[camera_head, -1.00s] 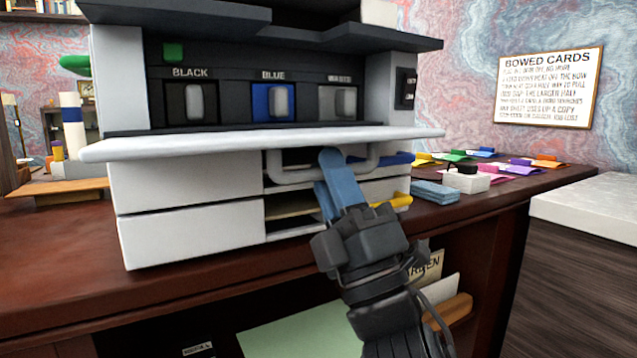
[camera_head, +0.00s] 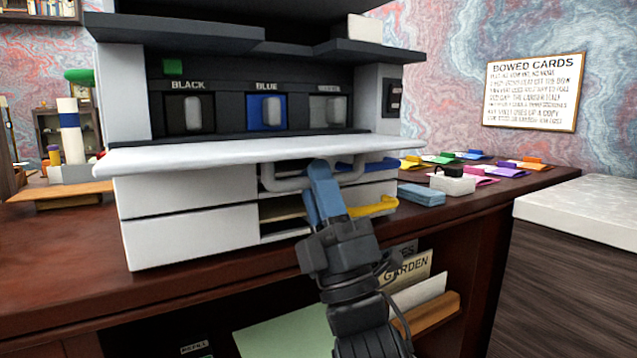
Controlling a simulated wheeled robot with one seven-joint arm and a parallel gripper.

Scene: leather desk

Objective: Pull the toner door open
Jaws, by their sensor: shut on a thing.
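The toner door (camera_head: 200,158) is a white panel on the front of the machine. It is folded down and stands out like a shelf, with the compartment behind it exposed. Inside are cartridges labelled BLACK (camera_head: 193,113), BLUE (camera_head: 267,111) and a third (camera_head: 328,111) whose label is hard to read. The door's pale bar handle (camera_head: 288,184) hangs under its outer edge. My gripper (camera_head: 320,172), with blue fingers, comes from below and is shut on the handle, hiding its middle.
White drawers (camera_head: 190,222) and open slots with a yellow piece (camera_head: 372,206) lie below the door. Coloured cards (camera_head: 505,168), a blue stack (camera_head: 421,194) and a white box (camera_head: 452,183) are on the desk at right. A pale counter (camera_head: 578,207) stands further right.

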